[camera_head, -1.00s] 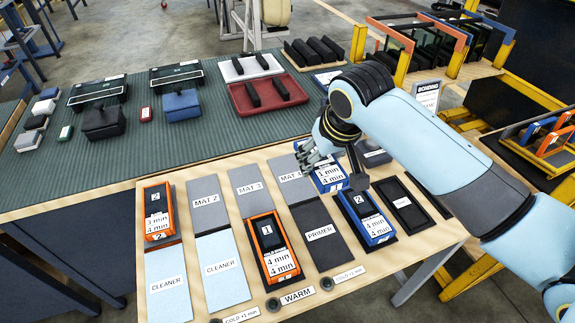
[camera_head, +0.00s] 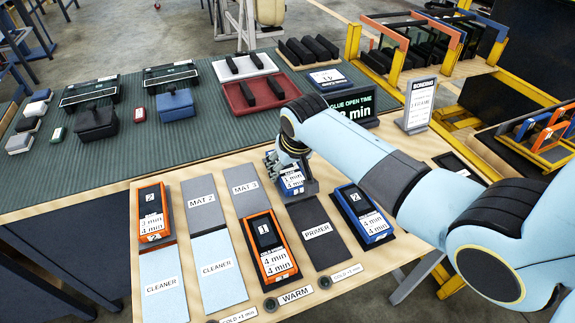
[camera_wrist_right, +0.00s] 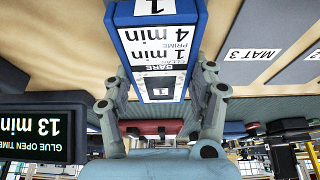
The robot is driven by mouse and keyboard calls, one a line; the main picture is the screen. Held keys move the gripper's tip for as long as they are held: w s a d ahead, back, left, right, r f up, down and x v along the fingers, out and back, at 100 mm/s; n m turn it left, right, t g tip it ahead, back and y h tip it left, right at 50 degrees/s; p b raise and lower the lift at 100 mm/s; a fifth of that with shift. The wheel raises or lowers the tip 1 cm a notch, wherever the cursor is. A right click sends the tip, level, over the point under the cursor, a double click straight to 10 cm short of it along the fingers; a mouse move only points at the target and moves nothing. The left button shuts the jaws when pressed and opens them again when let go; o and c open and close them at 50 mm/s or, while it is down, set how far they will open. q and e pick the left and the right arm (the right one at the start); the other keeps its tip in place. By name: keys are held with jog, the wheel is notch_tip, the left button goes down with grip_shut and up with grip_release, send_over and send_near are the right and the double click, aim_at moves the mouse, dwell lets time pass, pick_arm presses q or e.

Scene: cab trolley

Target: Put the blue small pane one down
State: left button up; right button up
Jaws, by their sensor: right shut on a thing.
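The blue small pane one (camera_head: 291,180) is a blue-edged block with a white label and the number 1. In the right wrist view it (camera_wrist_right: 160,50) sits between the two fingers of my right gripper (camera_wrist_right: 160,95), which is shut on it. In the head view my right gripper (camera_head: 287,165) holds it at the top of the mat column above the primer mat (camera_head: 318,235), where a mat is hidden beneath it. I cannot tell whether it touches the mat. My left gripper is not in view.
A blue block marked 2 (camera_head: 365,213) lies to the right. Orange blocks marked 1 (camera_head: 268,248) and 2 (camera_head: 152,212) lie to the left. Mat 3 (camera_head: 243,188) and mat 2 (camera_head: 204,200) are bare. A glue timer display (camera_head: 345,108) and a bonding sign (camera_head: 420,103) stand behind.

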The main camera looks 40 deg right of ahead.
jog(key=shift+f, duration=0.1)
jog(key=o, duration=1.3)
jog(key=shift+r, duration=0.25)
jog(key=p+v, duration=0.1)
jog(key=v, duration=1)
jog(key=shift+s+r, duration=0.2)
jog(key=shift+r, duration=0.15)
